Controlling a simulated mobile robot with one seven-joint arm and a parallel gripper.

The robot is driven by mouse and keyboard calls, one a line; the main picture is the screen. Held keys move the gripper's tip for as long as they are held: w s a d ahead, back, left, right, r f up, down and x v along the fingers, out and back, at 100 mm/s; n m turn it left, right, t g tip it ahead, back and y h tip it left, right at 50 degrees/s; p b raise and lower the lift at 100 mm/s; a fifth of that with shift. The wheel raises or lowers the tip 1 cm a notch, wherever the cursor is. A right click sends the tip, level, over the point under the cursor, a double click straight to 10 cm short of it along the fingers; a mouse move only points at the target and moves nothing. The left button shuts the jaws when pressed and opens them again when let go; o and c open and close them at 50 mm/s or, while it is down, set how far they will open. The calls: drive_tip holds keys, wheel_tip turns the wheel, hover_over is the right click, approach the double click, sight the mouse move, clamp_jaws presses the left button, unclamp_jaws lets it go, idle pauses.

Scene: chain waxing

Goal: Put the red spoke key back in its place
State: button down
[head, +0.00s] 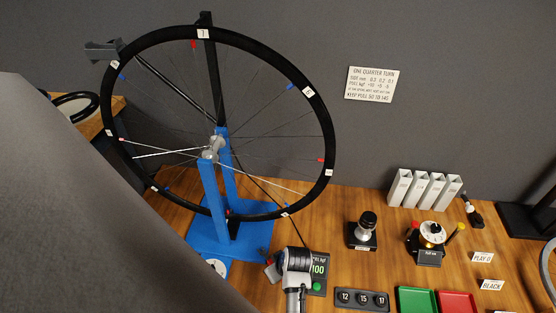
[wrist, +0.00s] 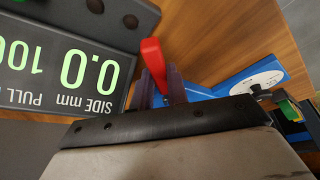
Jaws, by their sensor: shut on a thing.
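The red spoke key (wrist: 153,62) shows in the wrist view as a red handle between the fingertips of my gripper (wrist: 160,88). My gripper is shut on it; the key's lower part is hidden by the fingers. In the head view my gripper (head: 272,268) is low in the middle, just in front of the wheel stand's blue base (head: 240,240) and beside the green-lit display (head: 318,268). The key itself is not clear there. I cannot tell which spot is the key's own place.
The spoked wheel (head: 326,172) stands upright in its stand. To the right are a block marked 12, 15, 17 (head: 360,300), a green tray (head: 400,292), a red tray (head: 473,294), a black-topped knob (head: 367,222), and a dial device (head: 432,236) with red and yellow pieces beside it.

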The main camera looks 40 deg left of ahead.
drive_tip(key=shift+f, duration=0.15)
drive_tip(key=shift+f, duration=0.25)
drive_tip(key=c, duration=1.6)
unclamp_jaws()
drive_tip(key=shift+c, duration=0.2)
